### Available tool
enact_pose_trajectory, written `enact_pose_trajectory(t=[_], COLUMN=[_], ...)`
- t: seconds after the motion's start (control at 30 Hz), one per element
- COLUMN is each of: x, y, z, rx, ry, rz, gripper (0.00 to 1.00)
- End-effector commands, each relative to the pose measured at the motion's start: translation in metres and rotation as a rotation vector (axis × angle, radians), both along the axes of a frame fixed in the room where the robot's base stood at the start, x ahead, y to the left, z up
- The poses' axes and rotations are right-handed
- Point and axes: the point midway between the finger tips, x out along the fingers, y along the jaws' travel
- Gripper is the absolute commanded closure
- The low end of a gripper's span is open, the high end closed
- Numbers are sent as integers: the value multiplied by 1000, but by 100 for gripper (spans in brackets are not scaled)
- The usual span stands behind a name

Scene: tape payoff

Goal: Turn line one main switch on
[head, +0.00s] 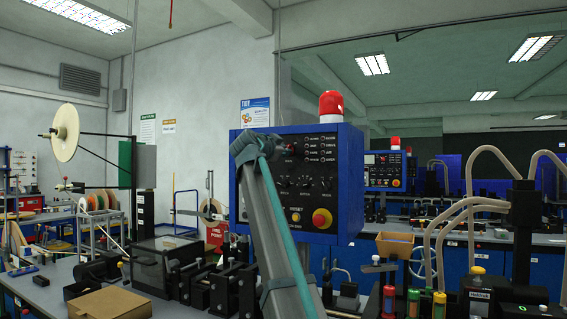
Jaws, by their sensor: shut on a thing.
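The blue control box (350,190) of the nearest line stands in the middle of the head view, with a black front panel and a red beacon (331,104) on top. My arm rises from the bottom and ends at the panel's upper left. My gripper (287,149) is small and dark there, shut on what appears to be the main switch; a little red shows at that spot. My gripper and wrist hide most of the switch, so I cannot tell its position. Rows of indicator labels, several black knobs and a red emergency button (321,219) on yellow are visible.
Beige hoses (445,228) curve at the right. A second blue control box (389,171) stands farther back. A large reel (65,133) is at the left.

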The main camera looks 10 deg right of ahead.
Motion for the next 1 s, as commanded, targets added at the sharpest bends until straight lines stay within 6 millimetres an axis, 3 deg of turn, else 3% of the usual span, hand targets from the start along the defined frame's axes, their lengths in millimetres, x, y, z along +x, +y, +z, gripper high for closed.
enact_pose_trajectory(t=[0.3, 0.83, 0.87, 1.0], x=[0, 0, 0, 0], y=[0, 0, 0, 0], z=[-1, 1, 1, 0], rx=[108, 131, 131, 131], ry=[-78, -95, -95, -94], rz=[-1, 1, 1, 0], gripper=[100, 100, 87, 63])
